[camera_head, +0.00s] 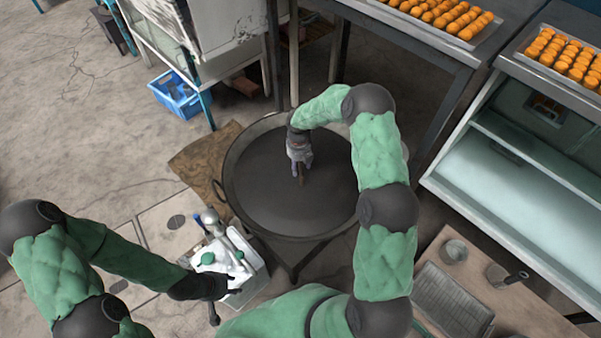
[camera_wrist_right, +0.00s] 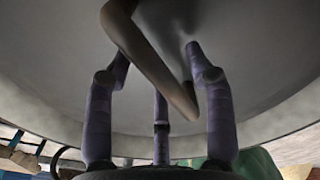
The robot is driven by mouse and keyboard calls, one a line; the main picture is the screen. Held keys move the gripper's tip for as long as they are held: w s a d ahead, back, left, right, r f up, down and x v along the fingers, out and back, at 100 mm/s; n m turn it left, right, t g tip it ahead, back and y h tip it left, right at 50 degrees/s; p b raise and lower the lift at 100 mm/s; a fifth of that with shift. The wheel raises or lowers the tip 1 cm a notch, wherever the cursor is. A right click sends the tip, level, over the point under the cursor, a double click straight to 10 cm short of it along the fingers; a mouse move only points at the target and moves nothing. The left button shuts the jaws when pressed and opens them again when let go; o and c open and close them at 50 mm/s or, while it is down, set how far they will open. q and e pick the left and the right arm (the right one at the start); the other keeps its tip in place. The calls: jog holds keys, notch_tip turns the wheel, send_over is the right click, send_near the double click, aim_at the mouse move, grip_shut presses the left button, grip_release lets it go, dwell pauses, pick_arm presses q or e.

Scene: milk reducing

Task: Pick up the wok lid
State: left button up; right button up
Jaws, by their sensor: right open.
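The wok lid (camera_head: 270,185) is a wide dark grey disc lying inside the rim of the large wok (camera_head: 228,170). Its underlying contents are hidden. My right gripper (camera_head: 301,166) points down over the middle of the lid. In the right wrist view my right gripper (camera_wrist_right: 160,70) has its purple-grey fingers spread around the lid's brown handle (camera_wrist_right: 150,62), with gaps between the fingers and the handle. My left gripper (camera_head: 222,284) is low at the left, by the white tray, and its fingers are too unclear to read.
A white tray (camera_head: 262,272) with a ladle and pale items stands left of the wok. A blue crate (camera_head: 178,98) is on the floor behind. A glass-topped counter (camera_head: 520,200) and trays of orange food (camera_head: 445,15) stand right. A low wooden table (camera_head: 435,262) is front right.

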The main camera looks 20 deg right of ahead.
jog(key=shift+f, duration=0.1)
grip_shut()
jog(key=shift+w, duration=0.1)
dwell(0.3)
